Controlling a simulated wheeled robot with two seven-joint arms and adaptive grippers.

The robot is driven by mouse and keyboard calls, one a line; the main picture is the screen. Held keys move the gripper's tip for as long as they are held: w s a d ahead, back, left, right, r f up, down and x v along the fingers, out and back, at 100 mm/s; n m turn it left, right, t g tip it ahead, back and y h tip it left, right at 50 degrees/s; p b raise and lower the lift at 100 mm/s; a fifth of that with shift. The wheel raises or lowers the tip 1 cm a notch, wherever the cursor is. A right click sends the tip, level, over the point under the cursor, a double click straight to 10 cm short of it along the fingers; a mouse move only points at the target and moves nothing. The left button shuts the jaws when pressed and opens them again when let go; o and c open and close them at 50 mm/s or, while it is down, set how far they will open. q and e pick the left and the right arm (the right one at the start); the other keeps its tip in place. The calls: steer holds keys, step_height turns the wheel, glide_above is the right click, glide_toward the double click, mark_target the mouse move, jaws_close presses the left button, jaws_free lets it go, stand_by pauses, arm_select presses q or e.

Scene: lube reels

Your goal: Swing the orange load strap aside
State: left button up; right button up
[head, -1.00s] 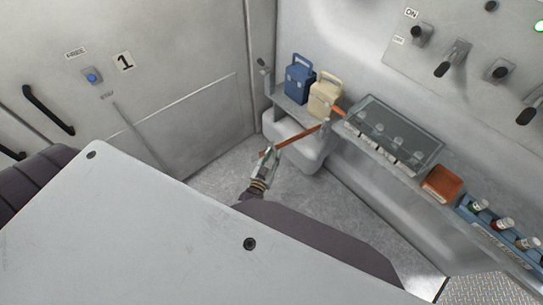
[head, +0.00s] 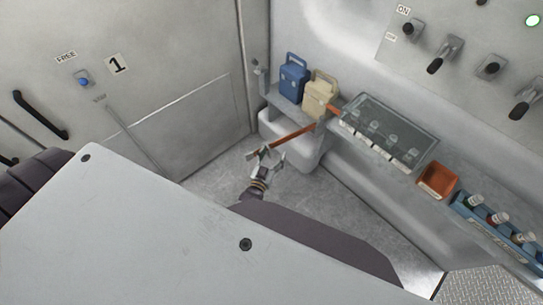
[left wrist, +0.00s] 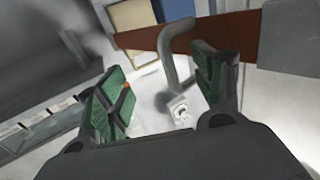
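The orange load strap (head: 292,136) runs from the shelf by the cream canister out to the left, ending near my left gripper. In the left wrist view the strap (left wrist: 235,38) crosses the top as a flat brown-orange band. My left gripper (head: 266,156) has its fingers spread. The left wrist view shows its green pads apart (left wrist: 160,92), with a grey bent handle (left wrist: 178,58) between them that stands in front of the strap. The handle is close to the right-hand finger; I cannot tell whether they touch. My right gripper is not in view.
A blue canister (head: 292,80) and a cream canister (head: 321,97) stand on the shelf. A glass-topped case (head: 390,133), an orange bin (head: 437,181) and a blue bottle rack (head: 490,222) line the right wall. The floor (head: 215,180) left of the gripper is clear.

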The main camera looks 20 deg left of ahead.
arm_select(q)
steer(key=shift+w+d+r, duration=0.2)
steer(key=shift+d+r, duration=0.05)
steer(key=shift+c, duration=0.7)
steer(key=shift+s, duration=0.15)
steer(key=shift+c, duration=0.2)
steer(key=shift+s, duration=0.3)
steer(key=shift+c, duration=0.9)
steer(key=shift+s+d+f, duration=0.1)
steer(key=shift+s, duration=0.9)
steer(key=shift+s+f, duration=0.15)
steer(key=shift+s, duration=4.65)
